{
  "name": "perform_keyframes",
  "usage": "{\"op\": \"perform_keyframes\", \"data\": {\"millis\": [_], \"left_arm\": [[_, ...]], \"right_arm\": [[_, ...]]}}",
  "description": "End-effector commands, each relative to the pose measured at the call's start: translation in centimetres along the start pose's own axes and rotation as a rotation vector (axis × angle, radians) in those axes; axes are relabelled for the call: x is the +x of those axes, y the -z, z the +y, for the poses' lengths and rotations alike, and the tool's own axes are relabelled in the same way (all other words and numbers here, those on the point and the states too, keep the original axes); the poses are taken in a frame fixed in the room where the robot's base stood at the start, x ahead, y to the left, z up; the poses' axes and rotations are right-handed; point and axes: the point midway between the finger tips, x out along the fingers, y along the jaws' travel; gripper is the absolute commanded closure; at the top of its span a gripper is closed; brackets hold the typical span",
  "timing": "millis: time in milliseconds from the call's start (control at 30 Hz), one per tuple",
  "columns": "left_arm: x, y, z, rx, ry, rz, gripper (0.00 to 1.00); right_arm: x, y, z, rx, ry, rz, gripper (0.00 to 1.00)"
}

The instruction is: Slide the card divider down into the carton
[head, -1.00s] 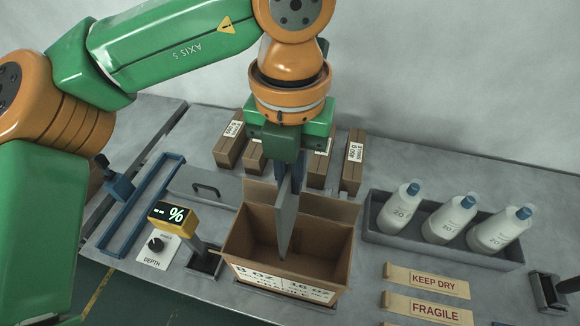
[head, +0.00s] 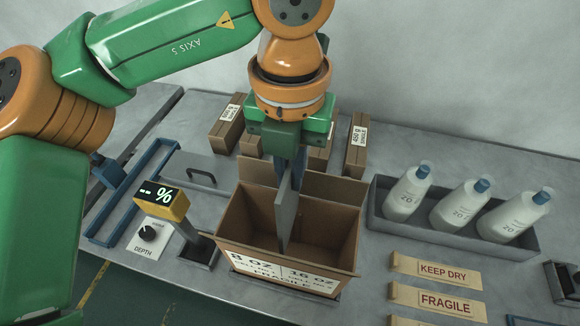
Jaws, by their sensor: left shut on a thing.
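The grey card divider (head: 285,212) hangs upright from my left gripper (head: 288,165), which is shut on its upper edge. The divider's lower part is inside the open brown carton (head: 248,222), near the middle of the opening, and its upper part stands above the rim. The carton's back flaps (head: 335,188) stand up behind it. I cannot tell whether the divider's lower edge touches the carton floor. My right gripper is not in view.
A grey tray (head: 452,228) with white bottles (head: 407,193) stands to the right. Small brown boxes (head: 356,150) stand behind the carton. A yellow percent display (head: 162,200) is close on the left. Label strips (head: 437,270) lie at front right.

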Motion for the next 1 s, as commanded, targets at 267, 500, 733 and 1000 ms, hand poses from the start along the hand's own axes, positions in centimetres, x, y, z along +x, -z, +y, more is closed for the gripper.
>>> {"op": "perform_keyframes", "data": {"millis": [267,500,733,1000], "left_arm": [[2.8,0.0,0.0,0.000,0.000,0.000,1.00],[4.8,0.0,0.0,0.000,0.000,0.000,1.00],[6.8,0.0,0.0,0.000,0.000,0.000,1.00],[9.0,0.0,0.0,0.000,0.000,0.000,1.00]], "right_arm": [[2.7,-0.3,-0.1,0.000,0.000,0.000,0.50],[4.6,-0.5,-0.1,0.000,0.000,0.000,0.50],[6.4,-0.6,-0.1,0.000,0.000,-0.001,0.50],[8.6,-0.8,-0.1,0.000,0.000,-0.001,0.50]]}}
